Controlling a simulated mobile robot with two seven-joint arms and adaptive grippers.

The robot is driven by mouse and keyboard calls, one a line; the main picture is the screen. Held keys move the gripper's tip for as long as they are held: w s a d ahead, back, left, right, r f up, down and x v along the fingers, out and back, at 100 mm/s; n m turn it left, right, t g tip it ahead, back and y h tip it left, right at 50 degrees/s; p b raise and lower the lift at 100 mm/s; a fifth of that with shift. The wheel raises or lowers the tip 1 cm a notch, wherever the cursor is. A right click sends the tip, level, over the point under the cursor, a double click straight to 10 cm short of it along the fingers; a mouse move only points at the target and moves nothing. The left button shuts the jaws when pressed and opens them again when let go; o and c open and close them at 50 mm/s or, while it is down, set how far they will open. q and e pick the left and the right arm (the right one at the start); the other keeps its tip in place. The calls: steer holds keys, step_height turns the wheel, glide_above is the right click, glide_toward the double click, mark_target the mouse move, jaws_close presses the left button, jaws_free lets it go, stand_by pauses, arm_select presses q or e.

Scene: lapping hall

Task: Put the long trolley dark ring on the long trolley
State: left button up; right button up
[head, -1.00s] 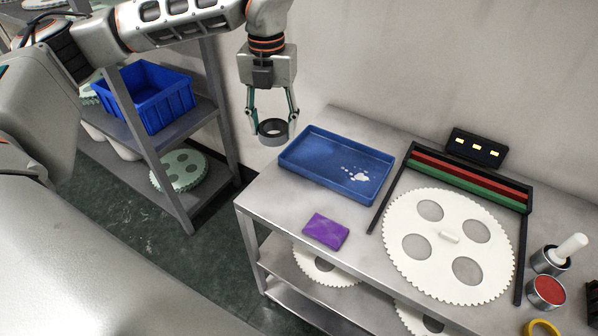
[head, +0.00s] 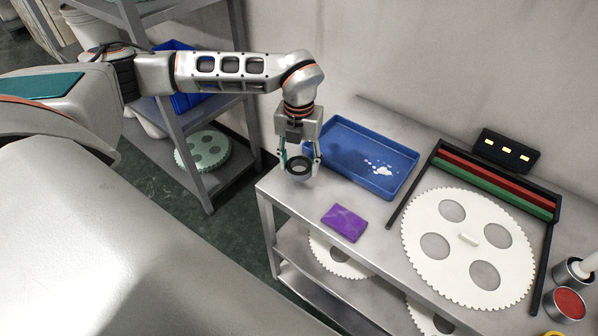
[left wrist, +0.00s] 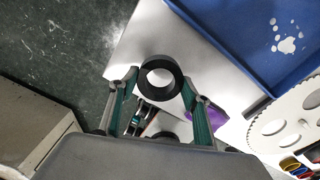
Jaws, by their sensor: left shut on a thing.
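The dark ring (head: 299,173) is held between the fingertips of my left gripper (head: 300,166). The left wrist view also shows the dark ring (left wrist: 147,78) pinched between the two fingers, with its hole facing the camera. The long trolley (head: 292,194) is the grey metal table with a lower shelf. The gripper and ring are over its left end, beside the blue tray. Whether the ring touches the top is hard to tell; it looks slightly above. My right gripper is not in view.
A blue tray (head: 338,172) with white spots lies just right of the gripper. A purple block (head: 345,222) lies near the front edge. A large white toothed disc (head: 460,238) fills the right part. Bare top shows at the left front corner. A shelf rack (head: 190,172) stands left.

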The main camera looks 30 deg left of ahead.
mark_target(299, 173)
arm_select(q)
steer(key=shift+f, duration=1.95)
steer(key=shift+f, duration=0.2)
steer(key=o, duration=1.2)
steer(key=shift+r, duration=0.1)
step_height(299, 173, up, 12)
steer(key=shift+r+b, duration=0.15)
steer(key=shift+b, duration=0.15)
